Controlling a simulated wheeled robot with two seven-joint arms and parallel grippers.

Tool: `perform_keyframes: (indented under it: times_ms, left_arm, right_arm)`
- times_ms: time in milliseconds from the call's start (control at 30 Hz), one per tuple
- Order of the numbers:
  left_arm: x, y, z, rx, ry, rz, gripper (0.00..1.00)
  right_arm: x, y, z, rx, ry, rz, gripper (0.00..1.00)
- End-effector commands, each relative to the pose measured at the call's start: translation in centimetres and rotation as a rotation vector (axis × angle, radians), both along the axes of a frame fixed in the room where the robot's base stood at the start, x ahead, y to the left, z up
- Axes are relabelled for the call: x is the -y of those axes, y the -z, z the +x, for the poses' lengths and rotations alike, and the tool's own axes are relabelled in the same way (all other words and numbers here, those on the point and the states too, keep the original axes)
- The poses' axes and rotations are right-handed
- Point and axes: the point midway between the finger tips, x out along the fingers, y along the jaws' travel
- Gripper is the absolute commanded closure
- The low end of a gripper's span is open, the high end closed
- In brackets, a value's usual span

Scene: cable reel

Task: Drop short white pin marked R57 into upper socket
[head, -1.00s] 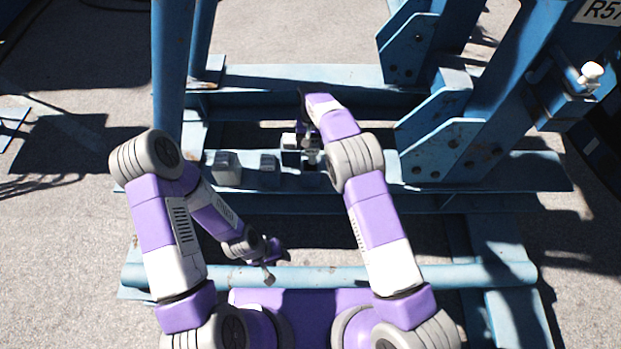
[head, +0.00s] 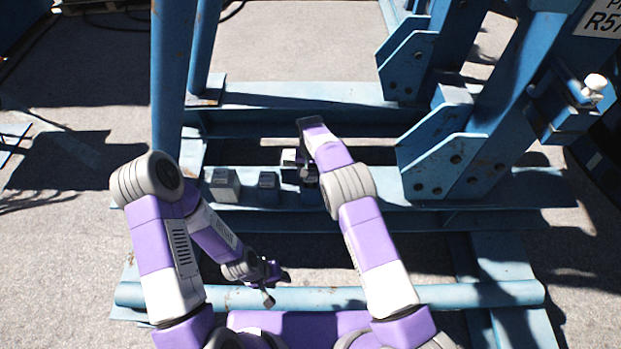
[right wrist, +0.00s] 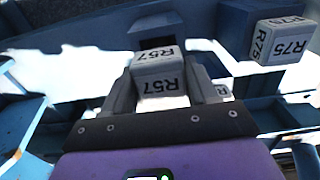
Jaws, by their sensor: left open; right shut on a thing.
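The white pin marked R57 (right wrist: 158,76) is a blocky white piece, held between the fingers of my right gripper (right wrist: 168,88) in the right wrist view. A dark square opening (right wrist: 157,43) shows just beyond it; I cannot tell whether this is the upper socket. In the head view my right gripper (head: 309,178) is low over the blue beam, beside a white-topped block (head: 289,159); its own wrist largely hides the pin there. My left gripper (head: 270,284) is open and empty above the front blue pipe.
A white block marked R75 (right wrist: 284,41) is at the right in the right wrist view. Blue posts and gusset plates (head: 440,165) flank the beam.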

Motion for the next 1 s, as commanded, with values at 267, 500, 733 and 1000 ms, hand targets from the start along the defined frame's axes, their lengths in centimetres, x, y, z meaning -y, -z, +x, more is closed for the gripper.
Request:
perform_keyframes:
  times_ms: [267,500,733,1000]
  left_arm:
    - [0.0,1.3,0.0,0.0,0.0,0.0,0.57]
    - [0.0,1.2,0.0,0.0,0.0,0.0,0.57]
    - [0.0,1.2,0.0,0.0,0.0,0.0,0.57]
    - [0.0,1.2,0.0,0.0,0.0,0.0,0.57]
  right_arm:
    - [0.0,2.9,0.0,0.001,-0.001,0.0,0.92]
    - [0.0,3.0,0.0,0.0,-0.001,0.0,0.92]
    - [0.0,3.3,0.0,-0.001,0.0,-0.001,0.21]
    - [0.0,3.3,-0.1,-0.002,0.0,-0.001,0.17]
